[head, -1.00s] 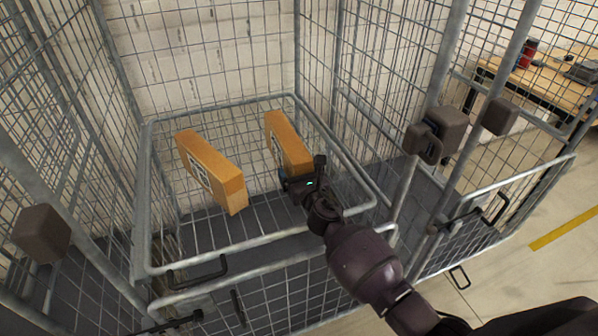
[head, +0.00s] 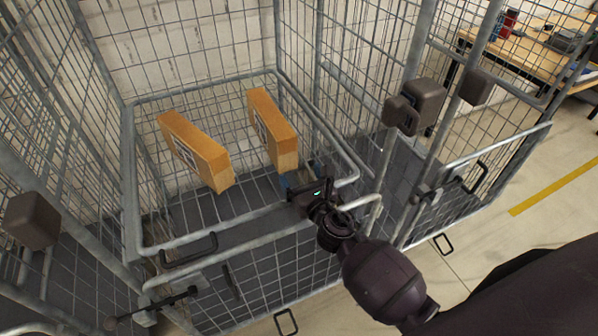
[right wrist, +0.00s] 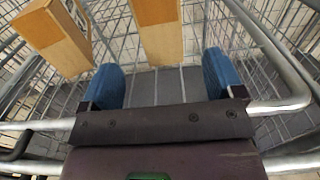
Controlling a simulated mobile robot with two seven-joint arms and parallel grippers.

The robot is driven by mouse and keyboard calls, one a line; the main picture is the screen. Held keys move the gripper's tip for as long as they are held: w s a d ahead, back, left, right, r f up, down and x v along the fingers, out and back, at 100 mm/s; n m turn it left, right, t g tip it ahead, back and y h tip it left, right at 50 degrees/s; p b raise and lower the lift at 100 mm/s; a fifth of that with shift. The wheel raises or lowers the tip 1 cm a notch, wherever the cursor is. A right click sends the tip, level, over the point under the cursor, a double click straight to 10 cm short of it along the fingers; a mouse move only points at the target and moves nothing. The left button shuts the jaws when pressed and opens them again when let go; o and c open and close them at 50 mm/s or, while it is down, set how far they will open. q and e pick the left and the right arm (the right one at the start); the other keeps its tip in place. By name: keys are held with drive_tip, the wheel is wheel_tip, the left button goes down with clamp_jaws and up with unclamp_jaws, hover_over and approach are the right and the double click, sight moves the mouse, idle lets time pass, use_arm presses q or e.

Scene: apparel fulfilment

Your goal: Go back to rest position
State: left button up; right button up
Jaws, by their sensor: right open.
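My right gripper (head: 297,180) is at the front right rim of a wire cage cart (head: 240,215). In the right wrist view the right gripper (right wrist: 160,88) has its two blue fingers wide apart with nothing between them. Two orange-brown boxes stand in the cart's basket. The right box (head: 272,128) is just beyond the fingers and apart from them; it also shows in the right wrist view (right wrist: 160,30). The left box (head: 194,152) stands tilted to the left of it and shows in the right wrist view too (right wrist: 52,38). My left gripper is not in view.
Tall mesh walls enclose the cart, and its front rail with a black handle (head: 188,250) runs beneath my right arm. A second cage (head: 470,185) adjoins on the right. A wooden workbench (head: 530,55) stands at the back right. The floor at right is clear.

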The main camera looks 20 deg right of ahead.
idle(0.4)
drive_tip(key=s+d+m+g+h, duration=0.1)
drive_tip(key=s+d+m, duration=0.1)
drive_tip(key=m, duration=0.2)
drive_tip(key=s+d+m+g+h, duration=0.1)
drive_tip(key=s+d+m+h, duration=0.1)
drive_tip(key=m, duration=0.2)
drive_tip(key=s+d+f+m+h, duration=0.1)
drive_tip(key=s+d+m+h, duration=0.1)
drive_tip(key=m, duration=0.2)
drive_tip(key=shift+s+d+g, duration=0.15)
drive_tip(key=shift+s+g, duration=0.2)
drive_tip(key=shift+g, duration=0.05)
drive_tip(key=s+f+m+g+y, duration=0.1)
drive_tip(key=s+m+g+y, duration=0.2)
drive_tip(key=s+m+g, duration=1.6)
wheel_tip(320, 180, down, 10)
drive_tip(key=m+t+y, duration=0.1)
drive_tip(key=m+t, duration=0.3)
drive_tip(key=t, duration=1.1)
